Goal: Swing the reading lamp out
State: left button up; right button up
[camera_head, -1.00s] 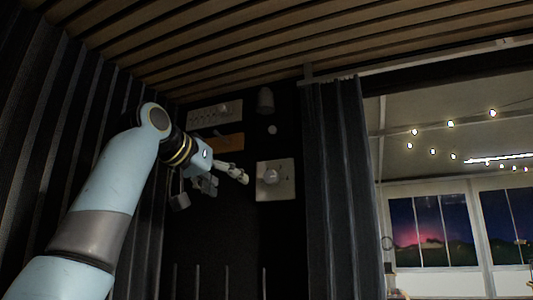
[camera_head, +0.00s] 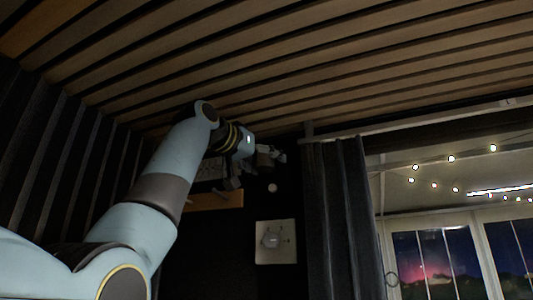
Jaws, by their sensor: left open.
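My left gripper (camera_head: 270,157) is raised to the upper part of the dark back wall, just under the slatted ceiling. It is open, with nothing seen between its fingers. The dark, short cylinder on that wall, which looks like the reading lamp, showed clearly earlier. It is now mostly or wholly hidden behind the gripper, and I cannot tell whether they touch. A small pale round piece (camera_head: 272,187) shows on the wall just below the gripper. My right gripper is not in view.
A pale square wall plate (camera_head: 275,242) with a round knob is lower on the wall. An orange-brown wooden strip (camera_head: 222,199) is left of it. A dark curtain (camera_head: 340,220) hangs close on the right. The slatted ceiling (camera_head: 300,70) is close above my arm.

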pick_arm(q)
jog(key=shift+w+d+f, duration=0.1)
jog(key=shift+w+d, duration=0.05)
jog(key=shift+w, duration=0.15)
jog(key=c, duration=1.2)
jog(key=shift+g, duration=0.4)
jog(key=shift+c, duration=0.3)
jog(key=shift+y, duration=0.3)
jog(key=shift+c, duration=0.2)
